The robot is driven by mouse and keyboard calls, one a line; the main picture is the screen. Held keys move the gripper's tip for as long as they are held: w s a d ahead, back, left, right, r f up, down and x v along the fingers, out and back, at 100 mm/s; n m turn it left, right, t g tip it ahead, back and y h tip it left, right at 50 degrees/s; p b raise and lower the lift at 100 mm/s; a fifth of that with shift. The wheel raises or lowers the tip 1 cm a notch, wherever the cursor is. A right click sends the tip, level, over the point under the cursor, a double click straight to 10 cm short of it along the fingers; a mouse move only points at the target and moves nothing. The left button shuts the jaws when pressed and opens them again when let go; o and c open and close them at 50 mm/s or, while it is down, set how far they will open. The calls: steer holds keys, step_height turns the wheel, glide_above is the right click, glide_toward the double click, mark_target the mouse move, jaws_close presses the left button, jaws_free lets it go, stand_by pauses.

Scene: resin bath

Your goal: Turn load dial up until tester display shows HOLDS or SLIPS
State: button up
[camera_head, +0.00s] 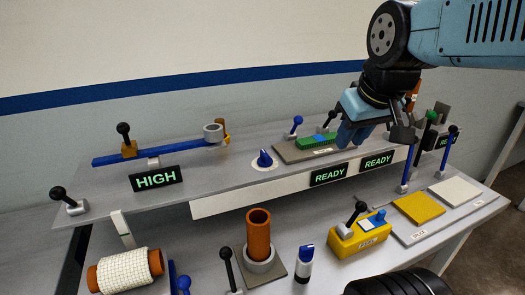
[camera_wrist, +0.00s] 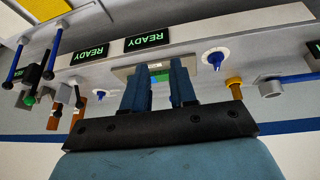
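A blue dial (camera_head: 264,160) on a white disc sits on the raised grey shelf, left of my gripper; it also shows in the wrist view (camera_wrist: 215,58). Another small blue knob (camera_wrist: 100,95) shows in the wrist view. I cannot tell which is the load dial. Two displays on the shelf's front edge, a left one (camera_head: 329,174) and a right one (camera_head: 377,160), both read READY; which is the tester's is not marked. My gripper (camera_head: 350,139) is above the shelf near the green block, its fingers apart and empty, touching no dial.
A HIGH display (camera_head: 156,179) stands at the left. Below are an orange tube (camera_head: 258,232), a yellow lever box (camera_head: 361,234) and a yellow pad (camera_head: 418,207).

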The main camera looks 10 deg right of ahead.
mark_target(265, 153)
steer(key=o, duration=0.7)
steer(key=w+a+r+n+g, duration=0.1)
steer(key=w+a+n, duration=0.1)
steer(key=n, duration=0.1)
steer(key=w+a+n, duration=0.2)
steer(key=w+n, duration=0.1)
steer(key=w+a+r+n+g, duration=0.1)
steer(key=w+n, duration=0.2)
steer(key=shift+a+r+g, duration=0.3)
steer(key=shift+a, duration=0.1)
steer(key=shift+o, duration=0.4)
steer(key=w+a+n+g, duration=0.2)
steer(key=w+a+n, duration=0.5)
steer(key=a+n, duration=0.2)
steer(key=shift+f+n+g, duration=0.2)
steer(key=shift+n+g, duration=0.1)
steer(key=shift+n, duration=0.1)
step_height(265, 153, down, 14)
steer(key=shift+r, duration=0.1)
steer(key=c, duration=1.1)
